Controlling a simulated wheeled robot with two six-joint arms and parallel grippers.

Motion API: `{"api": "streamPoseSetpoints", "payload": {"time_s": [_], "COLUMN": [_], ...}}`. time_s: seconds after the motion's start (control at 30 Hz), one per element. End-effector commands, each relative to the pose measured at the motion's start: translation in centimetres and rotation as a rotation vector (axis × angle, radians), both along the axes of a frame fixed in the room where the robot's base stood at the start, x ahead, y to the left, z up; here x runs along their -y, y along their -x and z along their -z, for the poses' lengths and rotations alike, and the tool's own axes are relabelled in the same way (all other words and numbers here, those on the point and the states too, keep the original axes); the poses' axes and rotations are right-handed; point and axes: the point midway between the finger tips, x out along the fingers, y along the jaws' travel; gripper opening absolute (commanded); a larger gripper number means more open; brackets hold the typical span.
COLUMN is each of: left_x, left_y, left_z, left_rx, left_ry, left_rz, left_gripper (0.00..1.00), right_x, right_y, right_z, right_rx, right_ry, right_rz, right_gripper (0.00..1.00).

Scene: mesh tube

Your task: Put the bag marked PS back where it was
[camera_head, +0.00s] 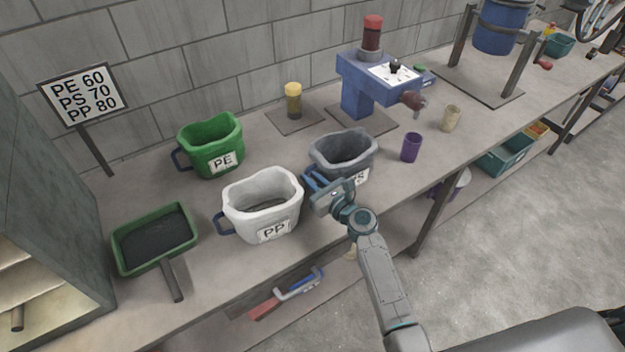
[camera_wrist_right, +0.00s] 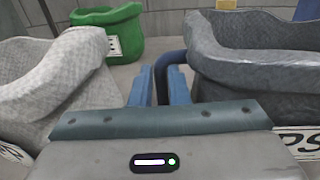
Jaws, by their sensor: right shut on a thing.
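The dark grey bag marked PS (camera_head: 342,150) is at the middle of the bench, to the right of the white PP bag. Its label is partly covered by my right gripper (camera_head: 313,182). In the right wrist view, the two blue fingers (camera_wrist_right: 161,86) are closed on the dark blue handle of the PS bag (camera_wrist_right: 258,62). The bag is upright; I cannot tell whether its base touches the bench. My left gripper is not in view.
The white PP bag (camera_head: 262,194) stands close on the left, the green PE bag (camera_head: 213,150) behind it. A purple cup (camera_head: 411,147) stands close on the right. A blue machine (camera_head: 357,95) is behind. A green dustpan-like tray (camera_head: 152,267) lies far left, below a sign (camera_head: 82,92).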

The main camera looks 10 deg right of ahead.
Motion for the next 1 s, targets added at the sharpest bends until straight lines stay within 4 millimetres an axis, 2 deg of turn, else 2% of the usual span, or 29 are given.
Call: {"api": "streamPoseSetpoints", "payload": {"time_s": [0.17,0.2,0.3,0.67,0.77,1.0], "left_x": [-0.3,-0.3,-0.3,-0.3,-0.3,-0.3], "left_y": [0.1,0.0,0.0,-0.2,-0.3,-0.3], "left_z": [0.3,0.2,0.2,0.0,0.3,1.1], "left_rx": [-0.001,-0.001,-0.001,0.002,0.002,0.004], "left_ry": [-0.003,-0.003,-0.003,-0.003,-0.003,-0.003], "left_rz": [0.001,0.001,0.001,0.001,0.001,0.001], "left_gripper": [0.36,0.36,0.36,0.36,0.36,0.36], "right_x": [0.0,0.0,0.0,0.1,0.8,3.1], "right_y": [0.0,0.0,0.0,0.3,1.6,6.4], "right_z": [0.4,0.2,0.2,0.0,0.2,0.2], "right_rx": [0.0,0.0,0.0,-0.001,-0.001,-0.001], "right_ry": [0.0,0.0,0.0,0.0,0.002,0.003], "right_rz": [0.0,0.0,0.0,0.0,0.001,0.0], "right_gripper": [0.0,0.21,0.37,0.37,0.37,0.37]}}
